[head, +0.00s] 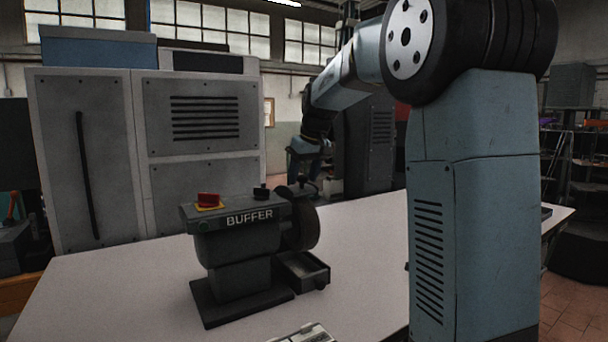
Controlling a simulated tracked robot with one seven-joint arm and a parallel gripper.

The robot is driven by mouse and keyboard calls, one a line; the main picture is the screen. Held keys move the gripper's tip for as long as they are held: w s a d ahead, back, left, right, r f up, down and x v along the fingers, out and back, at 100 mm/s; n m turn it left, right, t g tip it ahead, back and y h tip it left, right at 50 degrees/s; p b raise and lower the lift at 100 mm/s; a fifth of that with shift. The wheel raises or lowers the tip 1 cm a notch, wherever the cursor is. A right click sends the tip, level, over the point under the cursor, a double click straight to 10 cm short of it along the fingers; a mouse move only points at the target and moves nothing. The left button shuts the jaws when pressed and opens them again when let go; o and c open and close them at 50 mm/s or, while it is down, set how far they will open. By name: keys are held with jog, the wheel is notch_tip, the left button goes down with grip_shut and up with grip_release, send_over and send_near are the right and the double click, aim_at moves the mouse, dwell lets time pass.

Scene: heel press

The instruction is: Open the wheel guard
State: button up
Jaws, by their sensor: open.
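A dark grey bench machine marked BUFFER (240,232) stands upright on the pale table. Its round dark wheel (311,228) is at the right end. The wheel guard (284,203) looks like a dark curved cover at the wheel's upper left; its edges merge with the wheel, so I cannot tell how far it is shut. My gripper (303,174) hangs from my arm above and behind the wheel end. It is small and dark here, open, and nothing shows between its fingers. I cannot tell whether it touches the guard.
A red button on a yellow base (208,201) and a black knob (261,191) sit on the buffer's top. A small open tray (303,271) is below the wheel. A pale object (305,334) lies at the front edge. The table (110,295) is clear on the left.

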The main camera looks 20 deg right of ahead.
jog(key=shift+c, duration=0.3)
grip_shut()
jog(key=shift+w+d+r, duration=0.1)
jog(key=shift+r, duration=0.05)
